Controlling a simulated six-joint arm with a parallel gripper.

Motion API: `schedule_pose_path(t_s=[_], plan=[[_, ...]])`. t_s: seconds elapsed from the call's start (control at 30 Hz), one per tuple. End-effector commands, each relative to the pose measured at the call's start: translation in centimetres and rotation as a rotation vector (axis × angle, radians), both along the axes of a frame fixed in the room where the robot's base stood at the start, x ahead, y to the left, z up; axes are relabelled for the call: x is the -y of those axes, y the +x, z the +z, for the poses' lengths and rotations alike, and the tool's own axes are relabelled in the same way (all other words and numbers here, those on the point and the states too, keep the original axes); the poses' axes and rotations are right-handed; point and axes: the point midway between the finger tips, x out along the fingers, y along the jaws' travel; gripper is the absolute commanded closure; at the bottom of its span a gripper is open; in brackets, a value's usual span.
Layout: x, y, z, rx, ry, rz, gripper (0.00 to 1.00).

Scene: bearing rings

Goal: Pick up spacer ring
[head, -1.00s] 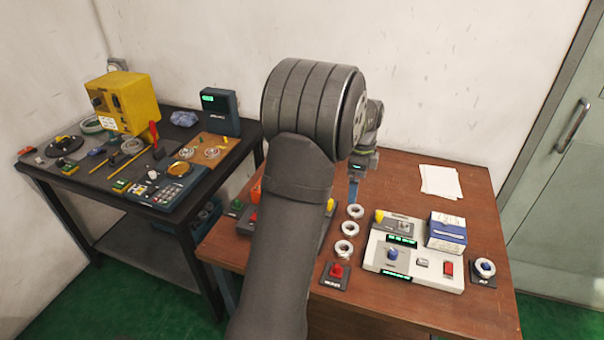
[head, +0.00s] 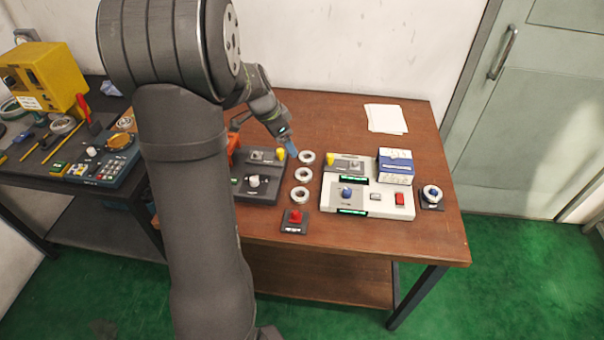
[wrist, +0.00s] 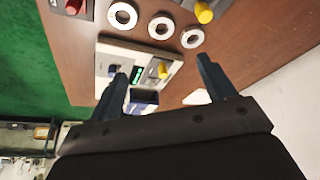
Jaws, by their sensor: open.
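Three similar pale metal rings lie in a column on the brown table: a far ring (head: 307,157), a middle ring (head: 302,174) and a near ring (head: 299,193). I cannot tell which is the spacer ring. In the wrist view the near ring (wrist: 123,15), middle ring (wrist: 161,27) and far ring (wrist: 192,37) show at the top, beyond the fingertips. My gripper (head: 293,145) is just left of and behind the far ring in the head view. Its fingers (wrist: 162,70) are spread, with no ring between them.
A white control box (head: 392,205) with a blue-and-white carton (head: 396,166) stands right of the rings. A dark panel (head: 262,188) is left, a red button block (head: 295,221) in front. Papers (head: 385,118) lie behind.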

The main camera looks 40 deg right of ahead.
Motion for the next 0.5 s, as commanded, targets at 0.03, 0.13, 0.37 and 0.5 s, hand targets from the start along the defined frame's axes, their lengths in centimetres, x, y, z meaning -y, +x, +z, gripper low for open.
schedule_pose_path(t_s=[0.03,0.13,0.37,0.5], plan=[[-0.7,0.0,0.0,-0.011,-0.022,0.056,0.24],[-1.0,0.1,-0.7,-0.022,-0.042,0.108,0.24],[0.8,0.0,-4.7,-0.024,-0.041,0.111,0.24],[1.9,-0.1,-7.4,-0.024,-0.041,0.109,0.24]])
